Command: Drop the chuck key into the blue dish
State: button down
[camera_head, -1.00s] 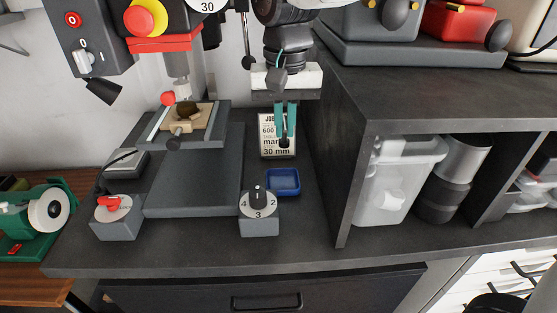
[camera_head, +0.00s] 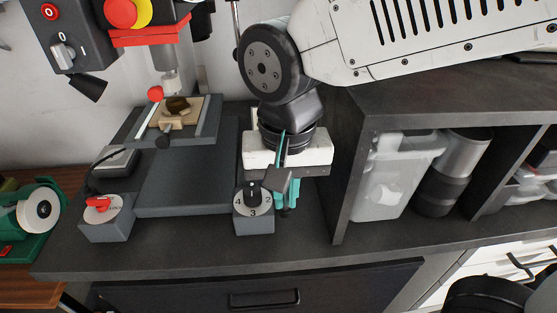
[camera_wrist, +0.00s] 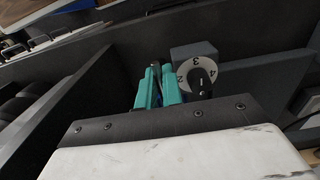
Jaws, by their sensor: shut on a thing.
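My gripper (camera_head: 286,196), with teal fingers, points down over the bench just right of the numbered dial box. It also shows in the wrist view (camera_wrist: 158,88), its fingers close together around a thin dark piece, the chuck key (camera_wrist: 157,80). Most of the key is hidden by the fingers. The blue dish cannot be made out now. My gripper and wrist cover the place where it stood in the earlier head view, so I cannot tell the exact height or alignment over it.
The numbered dial box (camera_head: 254,212) stands close to the left of my gripper. The dark shelf unit (camera_head: 345,180) rises on the right, with a clear plastic bin (camera_head: 390,180) inside. The bench front (camera_head: 190,250) is clear.

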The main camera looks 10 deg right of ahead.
jog(key=shift+w+d+f, duration=0.1)
jog(key=shift+w+f, duration=0.5)
jog(key=shift+w, duration=1.75)
jog(key=shift+w+d+f, duration=0.1)
jog(key=shift+w+f, duration=0.45)
jog(key=shift+w, duration=1.75)
jog(key=shift+w+d+f, duration=0.1)
jog(key=shift+w+f, duration=0.5)
jog(key=shift+w, duration=1.75)
jog(key=shift+f, duration=0.6)
jog(key=c, duration=1.5)
grip_release()
jog(key=shift+c, duration=0.2)
notch_tip(320, 180, up, 13)
jog(key=shift+r, duration=0.1)
